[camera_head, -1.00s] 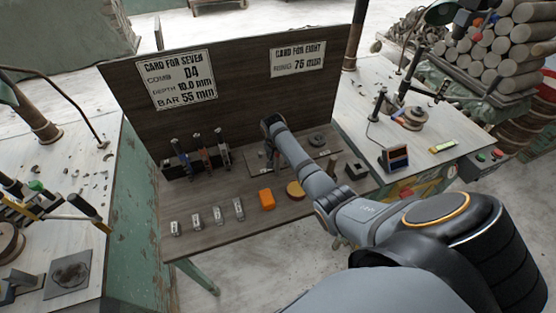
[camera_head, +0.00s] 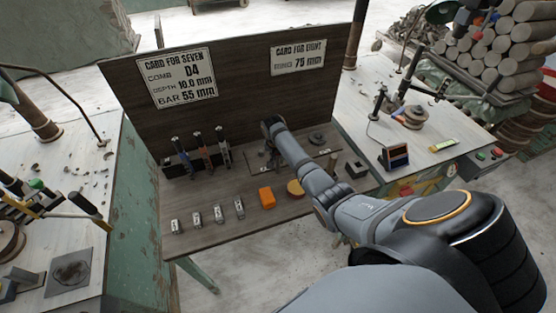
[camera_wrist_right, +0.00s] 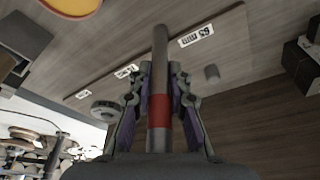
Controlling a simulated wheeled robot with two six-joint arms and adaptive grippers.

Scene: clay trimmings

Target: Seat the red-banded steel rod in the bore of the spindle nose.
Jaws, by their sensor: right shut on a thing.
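The steel rod (camera_wrist_right: 160,85) with a red band (camera_wrist_right: 159,108) stands between the fingers of my right gripper (camera_wrist_right: 160,90) in the right wrist view. The gripper is shut on it around the band, and the bare end points away from the wrist. In the head view my right gripper (camera_head: 271,154) is small, over the thin board on the bench; the rod cannot be made out there. A grey round part (camera_head: 316,139) sits on that board, and a round part (camera_wrist_right: 105,115) shows in the wrist view. I cannot tell which part is the spindle nose; no bore shows clearly. My left gripper is not in view.
Several coloured-handled tools (camera_head: 203,152) stand in a rack at the bench's back left. Several small metal blocks (camera_head: 197,220), an orange block (camera_head: 267,197) and a tan disc (camera_head: 295,188) lie in front. A dark block (camera_head: 357,168) stands right. A tall backboard (camera_head: 245,95) closes the rear.

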